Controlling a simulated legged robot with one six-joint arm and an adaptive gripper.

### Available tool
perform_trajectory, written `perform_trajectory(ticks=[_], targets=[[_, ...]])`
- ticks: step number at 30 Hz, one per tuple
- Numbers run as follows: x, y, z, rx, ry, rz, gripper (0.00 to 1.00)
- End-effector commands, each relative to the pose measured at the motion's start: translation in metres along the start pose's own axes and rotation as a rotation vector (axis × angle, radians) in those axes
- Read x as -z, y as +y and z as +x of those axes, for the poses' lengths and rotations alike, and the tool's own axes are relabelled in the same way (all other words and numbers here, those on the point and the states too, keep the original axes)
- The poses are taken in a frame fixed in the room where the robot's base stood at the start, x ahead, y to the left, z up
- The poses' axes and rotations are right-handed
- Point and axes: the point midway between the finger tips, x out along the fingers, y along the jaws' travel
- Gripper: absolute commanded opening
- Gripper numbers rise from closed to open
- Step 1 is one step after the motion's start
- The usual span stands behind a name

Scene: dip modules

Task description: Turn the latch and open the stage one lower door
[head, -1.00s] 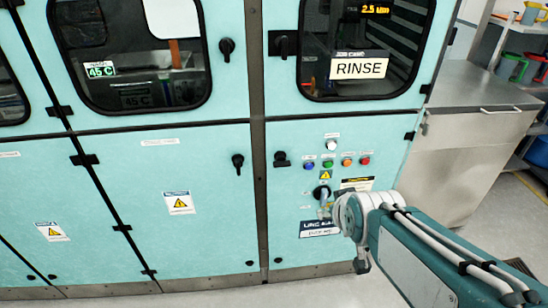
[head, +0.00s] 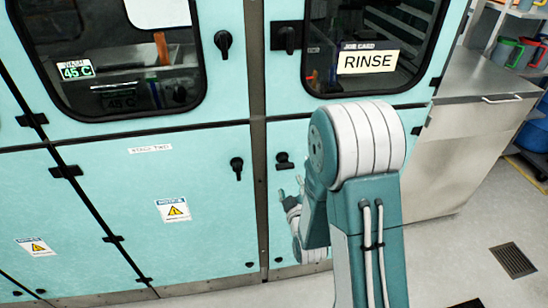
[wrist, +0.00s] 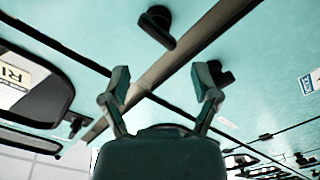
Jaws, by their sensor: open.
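Two teal lower doors flank a dark vertical strip in the head view. The left lower door (head: 105,205) has a small label, possibly "stage two", and a black latch (head: 237,167) whose handle hangs down. The right lower panel (head: 268,215) has a black latch (head: 285,161) with its handle sideways. I cannot read which door is stage one. Both doors look shut. My gripper (head: 290,187) is just below the right latch and touches nothing visibly. In the wrist view, its open, empty fingers (wrist: 162,83) straddle the strip; the right finger overlaps a dark latch (wrist: 220,73).
Upper windowed doors carry larger black handles (head: 223,43) and a RINSE card (head: 367,59). My arm hides most of the right lower panel. A steel cabinet (head: 470,120) stands at the right. The floor (head: 445,255) in front is clear, with a drain grate (head: 513,261).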

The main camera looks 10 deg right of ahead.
Motion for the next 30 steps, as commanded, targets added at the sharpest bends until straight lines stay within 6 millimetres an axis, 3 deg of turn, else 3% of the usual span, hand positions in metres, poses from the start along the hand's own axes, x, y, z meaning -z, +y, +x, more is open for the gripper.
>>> perform_trajectory(ticks=[7, 21, 30], targets=[[-0.003, -0.001, 0.008, -0.024, 0.023, -0.018, 0.79], [0.0, -0.001, 0.089, -0.022, 0.022, -0.018, 0.79], [0.0, 0.0, 0.107, -0.022, 0.021, -0.017, 0.79]])
